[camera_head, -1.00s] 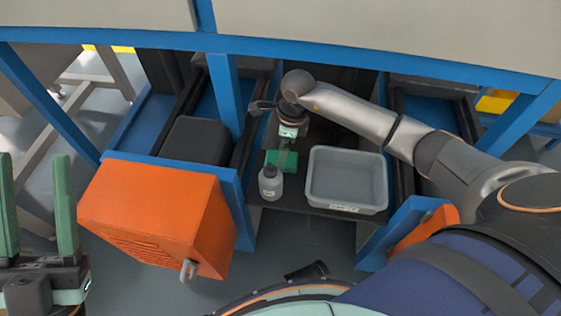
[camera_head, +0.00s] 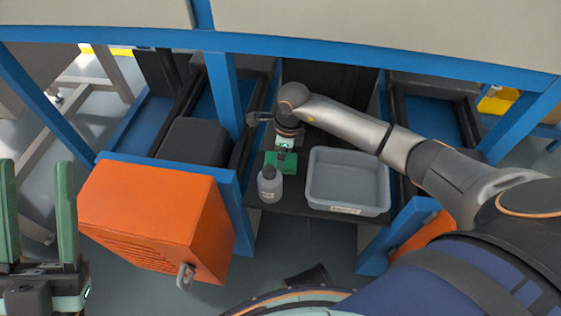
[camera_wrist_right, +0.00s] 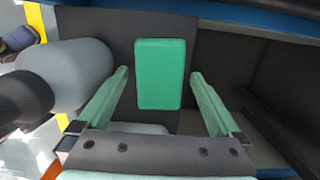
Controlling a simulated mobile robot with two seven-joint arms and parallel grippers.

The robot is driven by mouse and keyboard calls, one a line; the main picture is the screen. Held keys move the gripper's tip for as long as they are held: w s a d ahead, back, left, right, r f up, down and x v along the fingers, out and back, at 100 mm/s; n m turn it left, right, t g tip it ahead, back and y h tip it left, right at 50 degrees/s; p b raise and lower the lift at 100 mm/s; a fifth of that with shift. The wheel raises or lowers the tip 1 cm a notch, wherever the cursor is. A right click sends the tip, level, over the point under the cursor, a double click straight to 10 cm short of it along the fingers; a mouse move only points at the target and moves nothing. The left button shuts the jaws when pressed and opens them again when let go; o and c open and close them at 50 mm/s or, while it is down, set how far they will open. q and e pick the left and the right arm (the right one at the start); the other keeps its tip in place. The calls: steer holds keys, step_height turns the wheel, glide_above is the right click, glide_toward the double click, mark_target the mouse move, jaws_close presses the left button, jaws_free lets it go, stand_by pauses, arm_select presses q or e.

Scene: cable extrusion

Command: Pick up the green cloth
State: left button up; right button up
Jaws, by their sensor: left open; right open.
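In the right wrist view the cloth (camera_wrist_right: 160,75) shows as an upright rectangle between the spread fingers of my right gripper (camera_wrist_right: 159,76), with a gap on each side. In the head view my right gripper (camera_head: 283,153) is at the cloth and partly covers it; I cannot tell if it touches. My left gripper (camera_head: 36,165) is open and empty at the lower left, far from the cloth.
A grey bottle (camera_head: 269,185) stands close to the cloth; it looms at left in the wrist view (camera_wrist_right: 70,75). A grey bin (camera_head: 347,208) sits right of the cloth. The blue table beam (camera_head: 370,63) crosses above my right arm. An orange box (camera_head: 150,215) is at left.

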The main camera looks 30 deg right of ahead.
steer(key=c, duration=1.3)
steer(key=shift+o, duration=0.2)
steer(key=shift+r+p, duration=0.4)
steer(key=shift+r, duration=0.1)
steer(key=r+p, duration=0.1)
steer(key=r, duration=0.1)
steer(key=r+p, duration=0.1)
steer(key=r, duration=0.1)
steer(key=d+r+p, duration=0.1)
steer(key=r, duration=0.2)
steer(key=shift+s, duration=0.3)
arm_select(q)
step_height(320, 180, up, 7)
steer(key=m+p, duration=0.1)
steer(key=p, duration=0.2)
steer(key=shift+a, duration=0.3)
arm_select(e)
steer(key=s+d, duration=1.1)
steer(key=d, duration=0.4)
steer(key=shift+s+f, duration=0.2)
steer(key=shift+f, duration=0.05)
arm_select(q)
steer(key=shift+s, duration=0.1)
